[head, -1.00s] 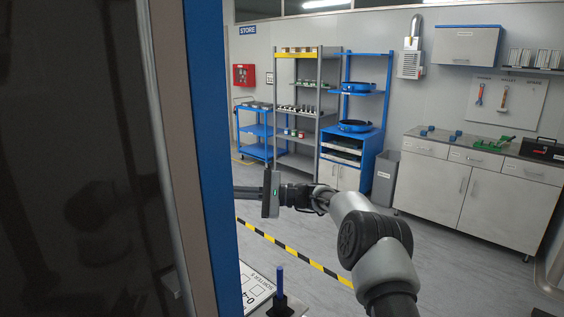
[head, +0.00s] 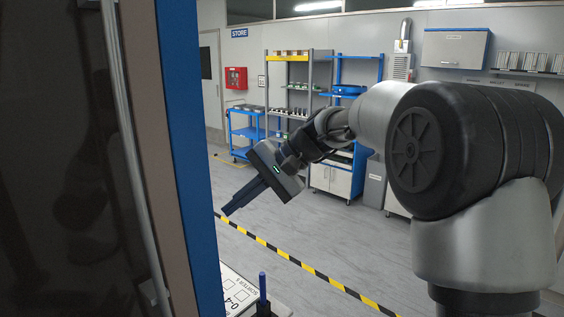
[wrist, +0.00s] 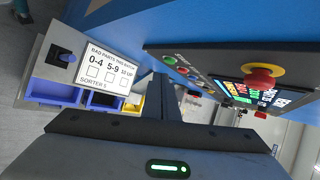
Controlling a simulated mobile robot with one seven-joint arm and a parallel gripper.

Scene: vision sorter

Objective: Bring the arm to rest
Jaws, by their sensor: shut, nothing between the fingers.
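My gripper (head: 229,209) is shut and empty. In the head view it hangs in the air in front of my raised arm, its fingers pointing down and to the left, just right of the tall cabinet's blue edge. In the wrist view the closed fingers (wrist: 163,97) point away from the camera toward the sorter, with nothing between them. I cannot tell how far the fingertips are from the sorter's front.
The cabinet with a blue edge (head: 187,150) fills the left side. The wrist view shows a control panel with a red stop button (wrist: 258,76), a sorter card (wrist: 110,68) and a blue bin (wrist: 55,91). Open floor (head: 340,245) lies beyond the striped line.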

